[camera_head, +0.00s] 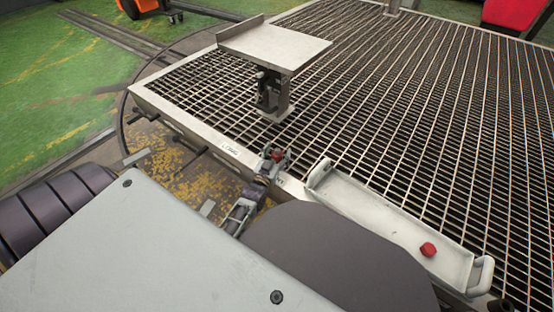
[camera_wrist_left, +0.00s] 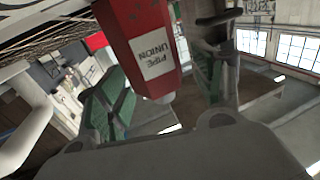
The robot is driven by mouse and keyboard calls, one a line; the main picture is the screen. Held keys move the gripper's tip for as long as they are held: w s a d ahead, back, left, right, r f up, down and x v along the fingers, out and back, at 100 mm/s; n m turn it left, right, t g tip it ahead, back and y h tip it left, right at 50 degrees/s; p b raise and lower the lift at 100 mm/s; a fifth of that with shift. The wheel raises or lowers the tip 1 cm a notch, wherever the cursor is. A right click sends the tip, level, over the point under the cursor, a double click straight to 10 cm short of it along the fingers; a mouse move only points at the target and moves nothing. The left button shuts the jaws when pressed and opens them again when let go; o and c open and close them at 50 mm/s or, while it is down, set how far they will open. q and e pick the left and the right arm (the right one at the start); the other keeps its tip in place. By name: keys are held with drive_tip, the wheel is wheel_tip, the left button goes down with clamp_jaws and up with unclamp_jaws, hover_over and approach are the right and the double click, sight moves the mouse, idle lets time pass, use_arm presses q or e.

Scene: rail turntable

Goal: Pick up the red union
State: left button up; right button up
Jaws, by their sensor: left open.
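A red union (camera_wrist_left: 145,40) with a white label reading "PIPE UNION" fills the upper middle of the left wrist view. My left gripper (camera_wrist_left: 163,80) is open, with its green-padded fingers on either side of the union and visible gaps beside it. In the head view my left gripper (camera_head: 272,156) is at the near edge of the grating, left of the white tray, with a small red piece (camera_head: 278,154) at its fingers. Another red piece (camera_head: 428,249) sits in the tray, at its right end. I cannot make out my right gripper.
The white tray (camera_head: 385,222) with end handles lies along the grating's near edge. A small grey stand (camera_head: 275,48) with a flat top rises from the grating (camera_head: 400,100) beyond my left gripper. The grating to the right of the stand is clear.

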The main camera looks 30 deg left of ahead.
use_arm(q)
drive_tip(key=shift+c, duration=0.3)
drive_tip(key=c, duration=1.3)
use_arm(e)
drive_tip(key=shift+w+r, duration=0.1)
use_arm(q)
drive_tip(key=shift+r, duration=0.15)
drive_tip(key=shift+r+p, duration=2.1)
drive_tip(key=shift+r, duration=1.65)
drive_tip(key=shift+c, duration=0.2)
drive_tip(key=shift+r+p, duration=0.35)
drive_tip(key=shift+r, duration=0.3)
clamp_jaws()
drive_tip(key=shift+r, duration=0.5)
use_arm(e)
drive_tip(key=shift+g+h, duration=0.3)
drive_tip(key=shift+h, duration=0.1)
drive_tip(key=r, duration=0.4)
drive_tip(key=d+r, duration=0.1)
drive_tip(key=shift+r, duration=0.4)
drive_tip(key=shift+s+d+f, duration=0.15)
drive_tip(key=shift+s+f, duration=0.1)
drive_tip(key=shift+s, duration=0.05)
